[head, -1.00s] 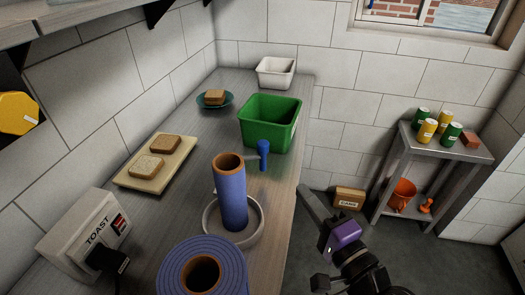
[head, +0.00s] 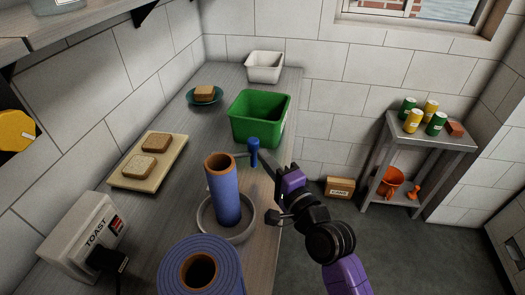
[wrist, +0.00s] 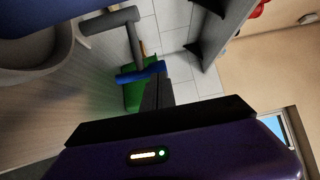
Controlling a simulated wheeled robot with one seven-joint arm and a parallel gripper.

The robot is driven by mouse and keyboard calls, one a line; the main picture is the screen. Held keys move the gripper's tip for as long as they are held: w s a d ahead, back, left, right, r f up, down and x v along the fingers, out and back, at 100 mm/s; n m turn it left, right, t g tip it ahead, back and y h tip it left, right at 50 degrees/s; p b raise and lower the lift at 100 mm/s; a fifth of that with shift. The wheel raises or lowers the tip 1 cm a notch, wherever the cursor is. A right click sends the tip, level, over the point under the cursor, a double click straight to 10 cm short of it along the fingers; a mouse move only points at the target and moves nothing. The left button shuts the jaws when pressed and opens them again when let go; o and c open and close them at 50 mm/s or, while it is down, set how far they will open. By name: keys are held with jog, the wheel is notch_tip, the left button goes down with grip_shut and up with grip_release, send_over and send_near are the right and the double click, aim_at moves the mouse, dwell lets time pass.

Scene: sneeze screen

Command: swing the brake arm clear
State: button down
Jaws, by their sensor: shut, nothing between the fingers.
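The brake arm is a grey bar with a blue upright handle (head: 254,151), reaching out beside the grey round base (head: 207,228) that surrounds a blue roll (head: 229,195) on a brown core. In the wrist view the bent grey bar (wrist: 132,38) runs from the base to the blue handle (wrist: 133,75). My gripper (head: 279,172) is shut and empty, just right of the handle at the counter's right edge. In the wrist view its dark fingers (wrist: 155,93) end at the handle's right part; I cannot tell whether they touch it.
A green bin (head: 252,133) stands right behind the handle. A second blue roll (head: 202,262) stands in front. A toaster (head: 84,228) and a board (head: 124,181) with toast slices lie left. The floor right of the counter is mostly open, with a shelf (head: 425,141) beyond.

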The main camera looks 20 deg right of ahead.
jog(key=shift+w+a, duration=0.1)
jog(key=shift+w, duration=0.85)
jog(key=shift+w+d+r+b, duration=0.1)
jog(key=shift+w+d+b, duration=0.15)
jog(key=shift+w, duration=0.5)
jog(key=shift+w+d+f+b, duration=0.1)
jog(key=shift+w+d, duration=0.2)
jog(key=shift+w, duration=0.5)
jog(key=shift+w+d+r+b, duration=0.1)
jog(key=shift+w+d+b, duration=0.15)
jog(key=shift+w, duration=0.5)
jog(key=shift+s+d, duration=0.1)
